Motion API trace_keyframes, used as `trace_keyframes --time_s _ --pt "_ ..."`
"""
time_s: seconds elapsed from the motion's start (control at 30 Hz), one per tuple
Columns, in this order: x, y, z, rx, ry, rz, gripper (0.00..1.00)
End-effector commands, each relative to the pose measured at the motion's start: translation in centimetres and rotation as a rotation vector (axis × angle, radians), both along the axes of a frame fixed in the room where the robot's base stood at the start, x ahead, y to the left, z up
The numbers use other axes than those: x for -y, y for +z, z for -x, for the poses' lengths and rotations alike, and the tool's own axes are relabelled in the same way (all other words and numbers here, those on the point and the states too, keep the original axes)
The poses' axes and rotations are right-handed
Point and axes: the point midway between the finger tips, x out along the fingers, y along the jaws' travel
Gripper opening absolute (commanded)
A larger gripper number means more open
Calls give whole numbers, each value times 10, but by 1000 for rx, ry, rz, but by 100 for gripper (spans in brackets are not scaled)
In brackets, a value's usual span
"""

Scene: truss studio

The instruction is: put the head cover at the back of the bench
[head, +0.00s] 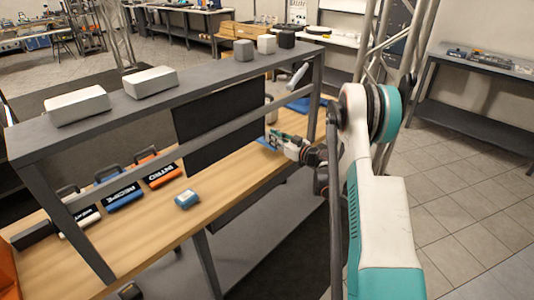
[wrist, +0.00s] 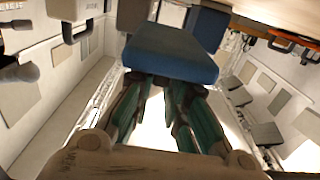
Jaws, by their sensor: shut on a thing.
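My gripper (head: 274,138) is over the far right part of the wooden bench (head: 150,233), under the grey shelf. Its green fingers are shut on a blue, flat-faced, box-like thing (wrist: 172,52), which I take to be the head cover. It fills the upper middle of the wrist view, and in the head view a small blue part (head: 265,144) shows at the fingertips. I cannot tell whether it touches the bench top.
A small blue pack (head: 187,200) lies on the bench's front middle. Labelled cases, including an orange one (head: 160,173), stand at the left. The grey shelf (head: 200,95) with its posts and rail runs above the bench. A dark panel (head: 220,120) hangs behind. Bare wood lies between pack and gripper.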

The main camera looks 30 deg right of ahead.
Motion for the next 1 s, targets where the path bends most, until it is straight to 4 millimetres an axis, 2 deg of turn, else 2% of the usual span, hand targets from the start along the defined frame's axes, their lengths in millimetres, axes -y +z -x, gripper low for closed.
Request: trace_keyframes --time_s 0.37,0.77,0.8,0.83,0.87,1.0 --pt "0 -44 0 0 0 0 0" --pt "0 -48 0 0 0 0 0" --pt "0 -47 0 0 0 0 23" --pt "0 -47 0 0 0 0 30" --pt "0 -47 0 0 0 0 34" --pt "0 -47 0 0 0 0 34"
